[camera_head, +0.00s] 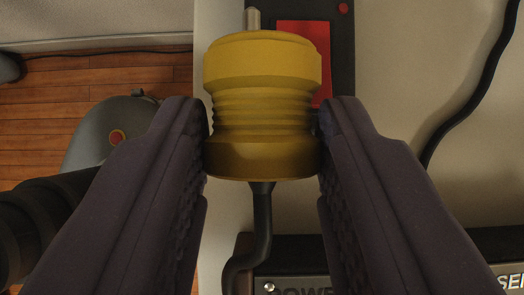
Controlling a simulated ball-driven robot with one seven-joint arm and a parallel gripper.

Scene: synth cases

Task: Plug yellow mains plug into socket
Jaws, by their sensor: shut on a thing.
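My gripper (263,120) is shut on the yellow mains plug (263,110), with one dark finger pressed to each side of its ribbed body. A metal pin (253,18) sticks out from the plug's far end, toward the top of the picture. A black cable (262,225) leaves the near end and bends down to the left. A dark panel (342,70) with a red rectangle (305,40) lies behind the plug and is partly hidden by it. I cannot make out socket holes, and cannot tell how far the pin is from the panel.
A dark box with pale lettering (310,287) lies along the bottom, partly behind my fingers. A black cable (460,115) curves down the pale surface (410,50) at right. At left are a grey rounded object with a red button (117,137) and wooden floor (110,75).

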